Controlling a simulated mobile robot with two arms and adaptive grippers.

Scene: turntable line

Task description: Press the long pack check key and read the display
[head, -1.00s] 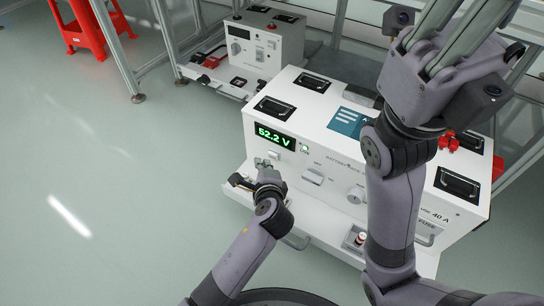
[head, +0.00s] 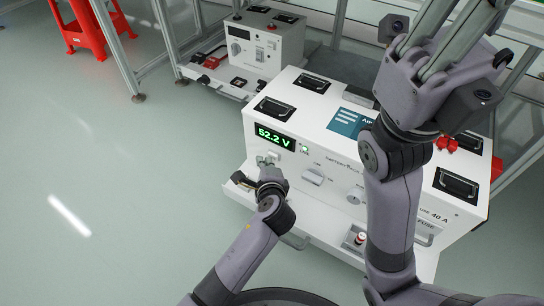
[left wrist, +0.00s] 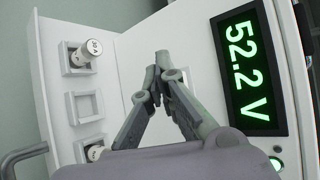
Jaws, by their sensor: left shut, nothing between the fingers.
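The white battery tester (head: 330,125) stands in the middle of the head view. Its display (head: 275,136) is lit and reads "52.2 V" in green. The left wrist view shows the same display (left wrist: 246,66), turned sideways. A small pale key (head: 274,153) sits just under the display. My left gripper (head: 267,160) is at the front panel close to this key; whether it touches is unclear. In the left wrist view its fingertips (left wrist: 161,60) meet, with nothing between them. My right gripper (head: 462,32) is raised at the upper right, its fingertips cut off by the frame edge.
A green lamp (head: 304,148) glows beside the display. A knob (head: 312,177) is further right. A fuse (left wrist: 84,53) and an empty square socket (left wrist: 84,106) lie on the ledge. A second tester (head: 265,42) stands behind.

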